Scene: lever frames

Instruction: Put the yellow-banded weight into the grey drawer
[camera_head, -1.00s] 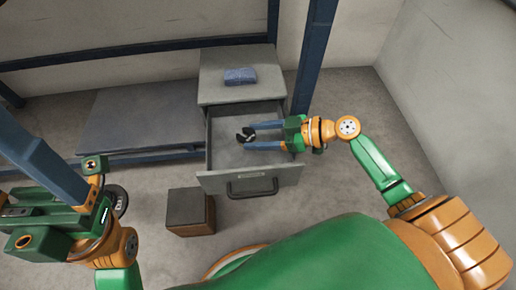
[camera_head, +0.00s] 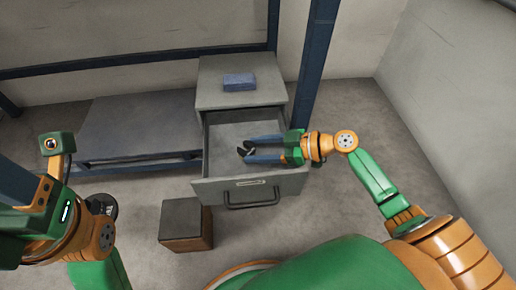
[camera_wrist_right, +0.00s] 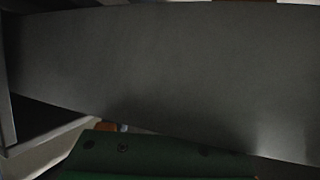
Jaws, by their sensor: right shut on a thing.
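The grey drawer (camera_head: 250,188) is pulled open from the grey cabinet (camera_head: 213,97) in the head view. My right gripper (camera_head: 247,154) reaches into its opening from the right, its blue fingers pointing left. It is shut on a small dark thing at its fingertips, seemingly the weight. No yellow band shows on it, and the fingers hide much of it. I cannot tell whether it touches the drawer floor. A plain grey surface fills the right wrist view; the fingertips do not show there. My left arm is at the left edge, its fingers not clearly seen.
A blue block (camera_head: 239,81) lies on the cabinet top. A brown box with a dark top (camera_head: 186,228) stands on the floor before the drawer. A blue post (camera_head: 316,62) rises right of the cabinet. A low grey platform (camera_head: 135,122) is at left.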

